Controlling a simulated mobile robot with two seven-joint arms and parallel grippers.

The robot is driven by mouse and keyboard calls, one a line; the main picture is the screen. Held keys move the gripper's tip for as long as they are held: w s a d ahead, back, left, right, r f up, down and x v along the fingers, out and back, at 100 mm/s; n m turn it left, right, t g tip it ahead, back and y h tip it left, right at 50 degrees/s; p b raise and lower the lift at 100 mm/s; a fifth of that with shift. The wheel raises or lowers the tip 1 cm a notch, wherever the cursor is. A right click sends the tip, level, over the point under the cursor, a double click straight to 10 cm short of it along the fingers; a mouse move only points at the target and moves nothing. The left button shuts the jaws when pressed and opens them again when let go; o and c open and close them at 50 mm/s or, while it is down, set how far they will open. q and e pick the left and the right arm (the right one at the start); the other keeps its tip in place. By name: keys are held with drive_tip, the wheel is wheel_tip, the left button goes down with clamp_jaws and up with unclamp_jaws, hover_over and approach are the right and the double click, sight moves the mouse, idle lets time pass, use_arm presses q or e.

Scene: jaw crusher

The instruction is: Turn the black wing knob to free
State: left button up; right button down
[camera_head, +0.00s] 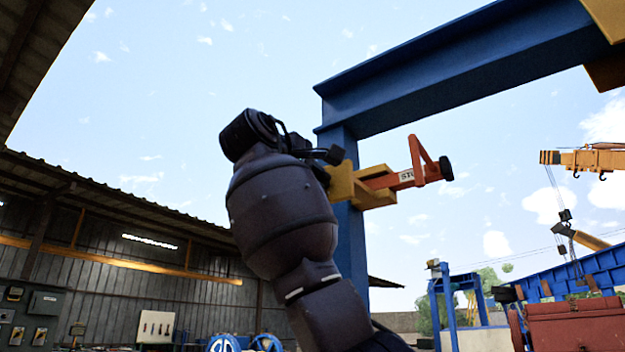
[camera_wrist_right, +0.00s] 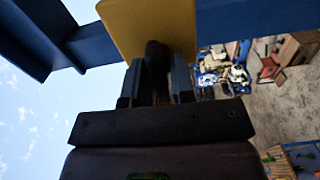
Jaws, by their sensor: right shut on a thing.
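My right gripper (camera_wrist_right: 157,75) is shut on a dark knob-like part, taken as the black wing knob (camera_wrist_right: 157,52), in front of a yellow plate (camera_wrist_right: 125,22). The fingers stand on both sides of it, and its wing shape is hard to make out. In the head view my dark right arm rises from the bottom centre, and its gripper (camera_head: 330,155) is at the left side of the yellow bracket (camera_head: 343,184) on the blue post. My arm hides the knob there. My left gripper is in neither view.
An orange lever (camera_head: 410,174) with a black end sticks out right of the bracket. A blue overhead beam (camera_head: 460,75) runs above from the blue post (camera_head: 352,245). A shed wall (camera_head: 120,285) stands left. Open sky lies between the shed and the beam.

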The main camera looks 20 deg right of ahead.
drive_tip(key=shift+r+n, duration=0.1)
drive_tip(key=shift+n, duration=0.3)
drive_tip(key=c, duration=1.2)
unclamp_jaws()
drive_tip(key=shift+d, duration=0.15)
drive_tip(key=shift+o, duration=0.2)
drive_tip(key=b+v, duration=0.1)
drive_tip(key=v, duration=0.9)
drive_tip(key=shift+s+a+b, duration=0.25)
drive_tip(key=shift+a+b, duration=0.1)
drive_tip(key=shift+b, duration=0.05)
